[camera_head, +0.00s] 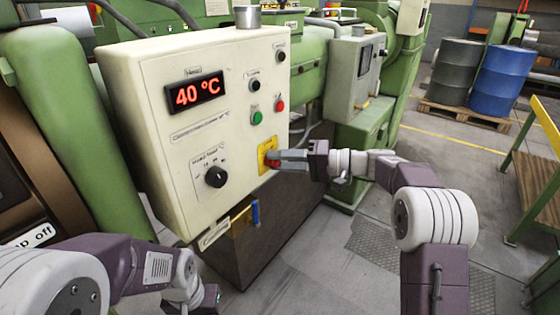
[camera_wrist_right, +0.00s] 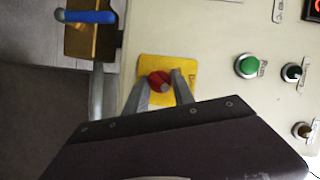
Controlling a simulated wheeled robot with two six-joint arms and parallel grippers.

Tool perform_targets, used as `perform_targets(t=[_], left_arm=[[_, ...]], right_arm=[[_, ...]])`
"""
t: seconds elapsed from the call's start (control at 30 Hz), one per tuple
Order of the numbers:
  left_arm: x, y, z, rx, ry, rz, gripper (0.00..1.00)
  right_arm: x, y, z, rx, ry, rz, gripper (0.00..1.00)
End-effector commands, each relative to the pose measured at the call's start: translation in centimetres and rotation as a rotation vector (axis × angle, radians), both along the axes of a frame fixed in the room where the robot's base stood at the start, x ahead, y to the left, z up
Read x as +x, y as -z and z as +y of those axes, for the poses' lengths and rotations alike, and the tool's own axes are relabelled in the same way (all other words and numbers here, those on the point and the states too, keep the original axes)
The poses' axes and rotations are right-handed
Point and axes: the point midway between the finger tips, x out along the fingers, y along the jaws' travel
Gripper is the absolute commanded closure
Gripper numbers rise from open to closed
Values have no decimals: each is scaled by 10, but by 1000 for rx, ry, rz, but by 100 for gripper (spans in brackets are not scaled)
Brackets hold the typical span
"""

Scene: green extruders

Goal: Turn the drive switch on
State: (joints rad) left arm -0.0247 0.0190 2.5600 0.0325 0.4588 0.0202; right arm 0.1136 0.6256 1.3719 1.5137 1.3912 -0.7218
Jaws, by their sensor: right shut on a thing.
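A red knob (camera_head: 273,163) sits on a yellow plate (camera_head: 264,146) at the lower right of the cream control panel; I take it for the drive switch. My right gripper (camera_head: 279,159) reaches it from the right and is shut on it. In the right wrist view the red knob (camera_wrist_right: 159,80) lies between the two grey fingers of the right gripper (camera_wrist_right: 160,86), in front of the yellow plate (camera_wrist_right: 150,64). The fingers partly hide the knob, and I cannot read its position.
The cream panel (camera_head: 225,140) has a red 40 °C display (camera_head: 195,92), a black dial (camera_head: 216,177), a green button (camera_head: 257,118) and a red button (camera_head: 280,105). A blue-handled part (camera_head: 255,212) sticks out below. Barrels (camera_head: 500,82) stand far right.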

Motion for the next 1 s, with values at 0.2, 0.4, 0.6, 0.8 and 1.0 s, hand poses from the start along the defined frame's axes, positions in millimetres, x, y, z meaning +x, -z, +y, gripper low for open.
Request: perform_targets(t=[0.2,0.4,0.6,0.8,1.0], left_arm=[[0,0,0,0,0,0,100],[0,0,0,0,0,0,100],[0,1,0,0,0,0,100],[0,2,0,0,0,0,100],[0,1,0,0,0,0,100]], right_arm=[[0,1,0,0,1,2,53],[0,0,0,-1,0,0,49],[-1,-1,-8,-1,3,-1,49],[-12,-6,-50,-1,5,-1,49],[-20,-10,-81,-1,3,1,49]])
